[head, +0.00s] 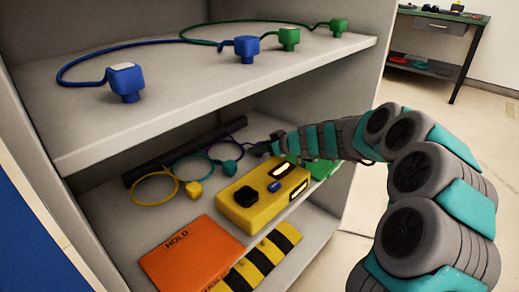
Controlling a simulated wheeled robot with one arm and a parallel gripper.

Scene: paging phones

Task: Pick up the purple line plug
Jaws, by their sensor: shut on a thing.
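My gripper (273,140) reaches into the lower shelf from the right. It is shut on the purple line plug (261,149), which shows only as a small dark purple shape at the fingertips and is mostly hidden. A thin purple cord (186,146) lies looped to the left, in front of the dark bar. I cannot tell whether the plug touches the shelf.
Teal (230,167) and yellow (193,190) plugs with looped cords lie left of my gripper. A yellow box (262,196) and an orange HOLD panel (187,256) are in front. Blue (125,80) and green (289,38) plugs stand on the upper shelf (200,92) above.

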